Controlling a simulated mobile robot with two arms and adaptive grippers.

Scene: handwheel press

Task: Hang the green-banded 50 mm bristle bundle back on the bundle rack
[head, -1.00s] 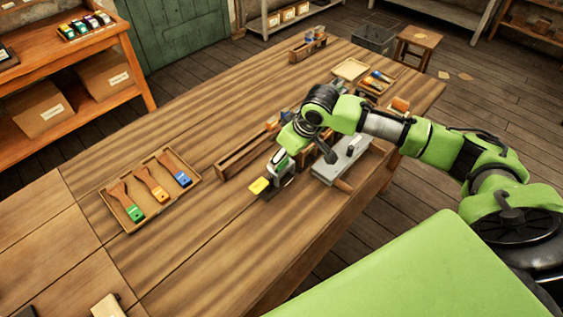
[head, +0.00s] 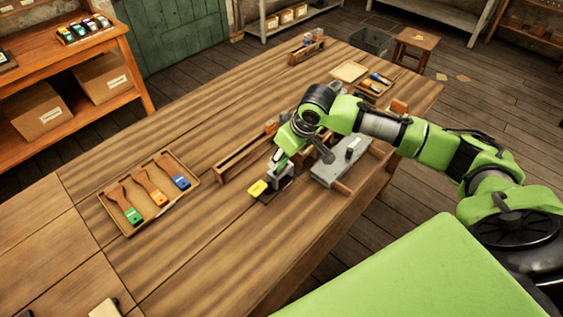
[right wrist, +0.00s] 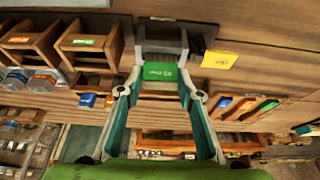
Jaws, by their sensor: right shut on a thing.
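My right gripper (head: 282,161) is above the near part of the bench, over a small grey fixture (head: 279,172). In the right wrist view its fingers (right wrist: 158,80) are shut on the green-banded bundle (right wrist: 158,72), whose green band with a white label shows between the tips. The grey fixture (right wrist: 160,42) appears just beyond the band; I cannot tell whether they touch. My left gripper is not in view.
A tray (head: 187,202) with green, orange and blue brushes lies to the left. A grey press base (head: 340,165) stands to the right. In the wrist view, labelled wooden bins (right wrist: 88,48) are at left. The bench front is clear.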

